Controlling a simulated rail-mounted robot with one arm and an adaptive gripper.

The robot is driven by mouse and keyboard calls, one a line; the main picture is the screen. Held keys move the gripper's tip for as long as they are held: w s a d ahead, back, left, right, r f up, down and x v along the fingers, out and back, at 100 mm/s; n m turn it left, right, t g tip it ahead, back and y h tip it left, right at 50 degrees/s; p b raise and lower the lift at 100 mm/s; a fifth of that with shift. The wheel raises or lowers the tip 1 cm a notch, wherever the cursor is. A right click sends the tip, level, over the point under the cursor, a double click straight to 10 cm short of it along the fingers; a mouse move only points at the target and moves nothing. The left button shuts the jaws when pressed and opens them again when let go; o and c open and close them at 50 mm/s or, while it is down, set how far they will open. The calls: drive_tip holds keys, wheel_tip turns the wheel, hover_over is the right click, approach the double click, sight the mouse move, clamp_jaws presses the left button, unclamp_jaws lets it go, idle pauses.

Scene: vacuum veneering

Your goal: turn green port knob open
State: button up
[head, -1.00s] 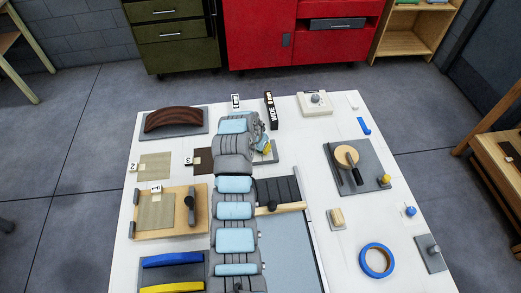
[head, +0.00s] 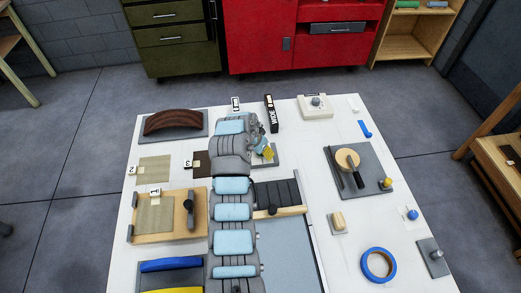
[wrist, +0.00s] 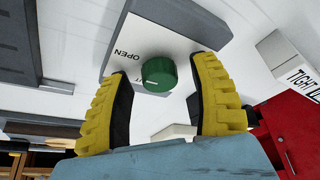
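The green port knob (wrist: 158,74) shows in the wrist view as a round knob on a white plate (wrist: 128,60). The word OPEN is printed on the plate to the knob's left, and another label is partly hidden below it. My gripper (wrist: 164,68) is open, with its yellow and black fingers on either side of the knob. I see gaps between fingers and knob, and cannot tell how far off in depth it is. In the head view my gripper (head: 267,153) is over a small grey base; the knob is hidden there.
In the head view a black WIDE block (head: 271,113) stands behind my gripper. A white box with a grey dial (head: 316,106) is at the back. A dark slatted panel (head: 277,195) lies in front. A grey board with a round wooden piece (head: 361,180) is to the right.

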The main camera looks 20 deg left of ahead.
drive_tip(key=v, duration=1.2)
idle(0.6)
